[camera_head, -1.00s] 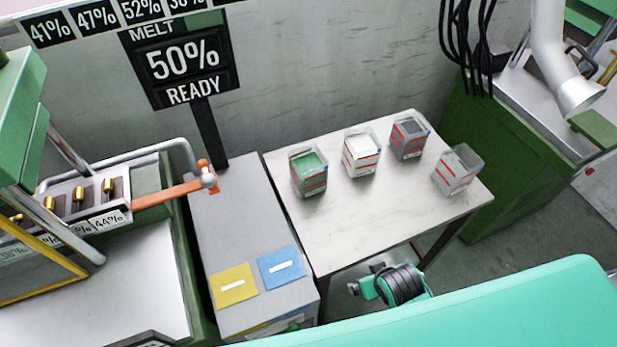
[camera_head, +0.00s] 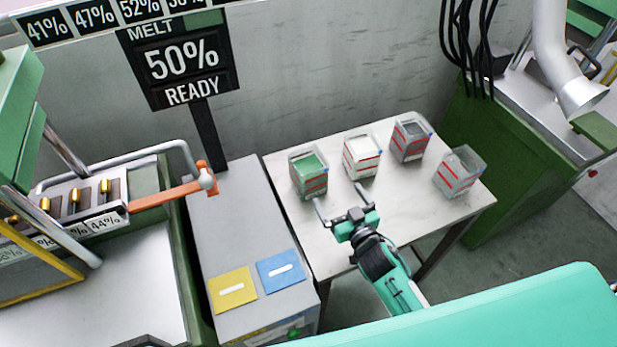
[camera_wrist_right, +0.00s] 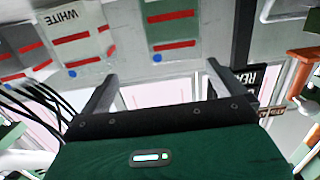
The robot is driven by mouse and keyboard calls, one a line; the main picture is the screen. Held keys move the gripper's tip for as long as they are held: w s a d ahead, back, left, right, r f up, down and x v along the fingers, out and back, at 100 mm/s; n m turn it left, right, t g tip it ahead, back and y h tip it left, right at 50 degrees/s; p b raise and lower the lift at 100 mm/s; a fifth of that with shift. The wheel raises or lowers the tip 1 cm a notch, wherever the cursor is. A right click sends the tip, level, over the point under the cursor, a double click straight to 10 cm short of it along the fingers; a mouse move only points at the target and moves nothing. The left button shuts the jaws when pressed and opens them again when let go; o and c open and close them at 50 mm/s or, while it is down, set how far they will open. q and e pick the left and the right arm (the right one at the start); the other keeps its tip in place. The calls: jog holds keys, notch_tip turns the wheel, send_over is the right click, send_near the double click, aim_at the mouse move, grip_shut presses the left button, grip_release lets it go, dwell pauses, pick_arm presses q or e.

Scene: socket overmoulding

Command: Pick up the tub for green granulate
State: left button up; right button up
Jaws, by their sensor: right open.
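The clear tub with green granulate (camera_head: 309,175) stands at the left of the white table in the head view. It also shows at the top of the right wrist view (camera_wrist_right: 171,28), with red stripes and a blue dot. My right gripper (camera_head: 340,205) is open and empty over the table, in front of and a little right of the green tub. In the wrist view its two fingers (camera_wrist_right: 160,80) are spread, with the green tub ahead of them and nothing between them. My left gripper is out of view.
A white granulate tub (camera_head: 362,157), a dark grey one (camera_head: 411,138) and a grey-looking tub (camera_head: 460,173) stand right of the green tub on the table (camera_head: 430,205). A grey cabinet (camera_head: 240,225) with yellow and blue pads is at left. The table's front right is clear.

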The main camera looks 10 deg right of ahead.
aim_at(318, 173)
jog(key=shift+n+t+y, duration=0.3)
jog(key=shift+n+y, duration=0.1)
jog(key=shift+y, duration=0.3)
jog(key=x, duration=0.3)
jog(key=p+x, duration=0.1)
jog(key=x, duration=0.2)
jog(key=a+x, duration=0.1)
jog(key=x, duration=0.2)
jog(key=shift+s+a+r, duration=0.1)
jog(key=shift+r, duration=0.25)
jog(key=shift+a+f+p+x, duration=0.1)
jog(key=shift+p+x, duration=0.25)
jog(key=shift+x, duration=1.05)
jog(key=shift+a+f+p+x, duration=0.15)
jog(key=shift+p+x, duration=0.15)
jog(key=shift+x, duration=1.1)
jog(key=shift+s, duration=0.1)
jog(key=c, duration=1.7)
jog(key=shift+r, duration=0.1)
